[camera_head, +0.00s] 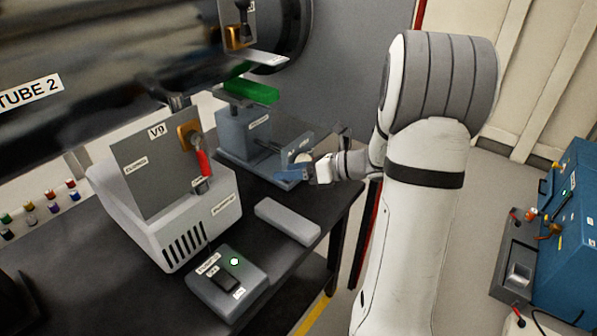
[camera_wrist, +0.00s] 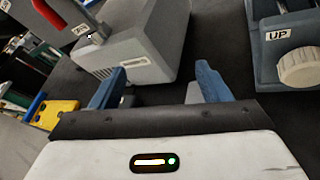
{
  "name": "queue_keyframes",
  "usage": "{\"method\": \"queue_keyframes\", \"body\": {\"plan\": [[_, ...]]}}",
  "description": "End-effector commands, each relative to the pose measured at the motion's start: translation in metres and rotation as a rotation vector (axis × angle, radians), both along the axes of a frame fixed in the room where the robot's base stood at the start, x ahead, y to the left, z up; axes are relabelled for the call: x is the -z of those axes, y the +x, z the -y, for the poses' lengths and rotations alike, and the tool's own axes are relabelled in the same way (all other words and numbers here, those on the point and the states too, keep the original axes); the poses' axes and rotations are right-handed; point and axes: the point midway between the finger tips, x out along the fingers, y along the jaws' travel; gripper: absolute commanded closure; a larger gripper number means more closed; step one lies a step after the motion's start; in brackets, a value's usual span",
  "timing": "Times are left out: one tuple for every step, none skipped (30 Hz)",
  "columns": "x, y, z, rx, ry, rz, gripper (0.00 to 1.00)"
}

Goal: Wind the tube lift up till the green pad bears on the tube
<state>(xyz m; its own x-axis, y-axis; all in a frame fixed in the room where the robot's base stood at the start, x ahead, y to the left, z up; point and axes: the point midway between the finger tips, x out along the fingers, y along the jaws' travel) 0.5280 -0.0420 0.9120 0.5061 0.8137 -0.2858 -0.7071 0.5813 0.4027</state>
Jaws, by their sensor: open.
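The dark, glossy tube (camera_head: 130,62) labelled TUBE 2 runs across the upper left of the head view. The green pad (camera_head: 252,91) sits on top of the blue-grey tube lift (camera_head: 240,136), close under the tube. I cannot tell whether the pad touches it. The lift's round, pale knob is at the right in the wrist view (camera_wrist: 300,68), beside a label reading UP. My gripper (camera_head: 289,174) is by the knob end of the lift in the head view. Its blue fingers (camera_wrist: 160,86) are apart and empty, with the knob outside them to the right.
The grey V9 valve box (camera_head: 215,205) with a red handle (camera_head: 203,162) stands left of my gripper. A switch box (camera_head: 227,283) with a green light and a flat grey block (camera_head: 287,221) lie on the dark bench. Blue equipment (camera_head: 570,235) stands at far right.

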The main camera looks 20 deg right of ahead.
Motion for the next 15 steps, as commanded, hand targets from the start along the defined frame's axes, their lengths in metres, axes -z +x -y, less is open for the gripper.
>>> {"method": "queue_keyframes", "body": {"plan": [[0.036,0.016,0.025,0.106,0.112,-0.052,0.30],[0.045,0.024,0.039,0.164,0.175,-0.076,0.30],[0.057,0.033,0.056,0.231,0.254,-0.103,0.30],[0.065,0.038,0.068,0.277,0.307,-0.120,0.30],[0.072,0.043,0.079,0.318,0.356,-0.134,0.30],[0.081,0.048,0.093,0.366,0.413,-0.149,0.30],[0.086,0.051,0.102,0.395,0.450,-0.157,0.30],[0.090,0.053,0.109,0.419,0.482,-0.165,0.30],[0.094,0.056,0.118,0.447,0.516,-0.171,0.30],[0.097,0.057,0.123,0.463,0.536,-0.174,0.30],[0.099,0.059,0.126,0.473,0.550,-0.176,0.30],[0.100,0.061,0.129,0.484,0.565,-0.179,0.30],[0.100,0.063,0.129,0.489,0.572,-0.181,0.30],[0.100,0.065,0.128,0.491,0.575,-0.181,0.30],[0.100,0.069,0.126,0.492,0.577,-0.181,0.30]]}}
